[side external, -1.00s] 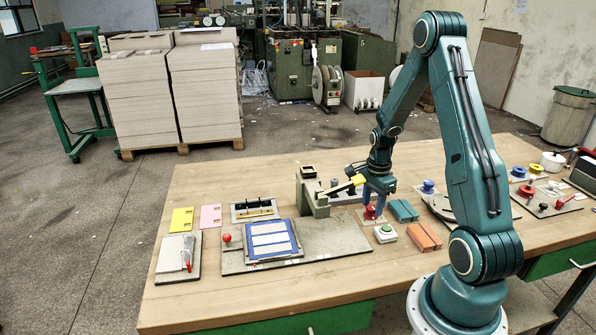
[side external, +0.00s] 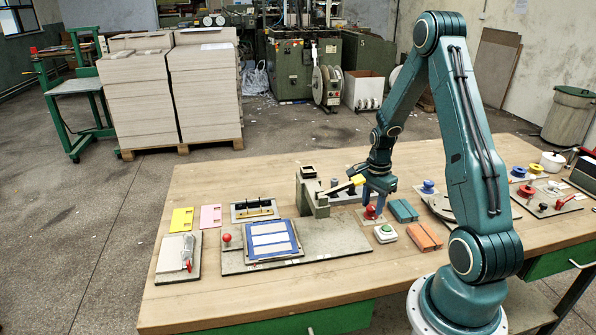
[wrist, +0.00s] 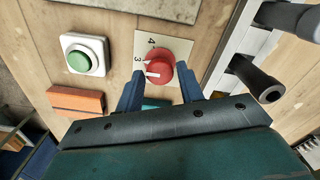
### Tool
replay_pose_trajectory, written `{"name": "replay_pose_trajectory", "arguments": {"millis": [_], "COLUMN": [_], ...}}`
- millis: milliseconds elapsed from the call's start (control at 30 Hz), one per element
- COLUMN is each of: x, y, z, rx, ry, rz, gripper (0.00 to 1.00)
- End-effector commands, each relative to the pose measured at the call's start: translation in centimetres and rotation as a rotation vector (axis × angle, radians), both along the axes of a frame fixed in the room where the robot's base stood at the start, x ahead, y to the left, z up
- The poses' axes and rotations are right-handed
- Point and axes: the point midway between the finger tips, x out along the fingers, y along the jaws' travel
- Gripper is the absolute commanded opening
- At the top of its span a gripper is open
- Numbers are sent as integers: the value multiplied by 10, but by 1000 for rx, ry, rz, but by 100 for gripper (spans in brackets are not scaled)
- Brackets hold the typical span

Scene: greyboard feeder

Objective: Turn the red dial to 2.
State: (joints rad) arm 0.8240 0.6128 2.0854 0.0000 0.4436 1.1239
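The red dial (wrist: 161,69) sits on a pale square plate (wrist: 143,43) in the wrist view. The digits 4 and 3 show on the plate; other digits are hidden. A white mark on the dial points left, close to the 3. My gripper (wrist: 159,77) has its two blue fingers on either side of the dial, with small gaps seeming to show between fingers and dial. In the side view, my gripper (side external: 374,204) points down over the red dial (side external: 370,213), partly covering it.
A green push button (side external: 386,233) is close to the dial. Orange blocks (side external: 424,237) and teal blocks (side external: 403,211) lie to its right. The wooden table's front is clear.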

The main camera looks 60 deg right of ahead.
Motion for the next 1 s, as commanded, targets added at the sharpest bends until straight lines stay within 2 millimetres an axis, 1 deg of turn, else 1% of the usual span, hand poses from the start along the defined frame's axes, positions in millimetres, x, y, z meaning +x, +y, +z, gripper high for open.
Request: {"name": "replay_pose_trajectory", "arguments": {"millis": [33,67,367,567,767,1000], "x": [0,0,0,0,1,1], "y": [0,0,0,0,-1,-1], "z": [0,0,0,7,25,60], "rx": [0,0,0,-1,-3,-4], "ry": [0,0,0,-1,-3,-4], "rz": [0,0,-1,-1,-1,-1], "gripper": [48,50,50,50,50,50]}}
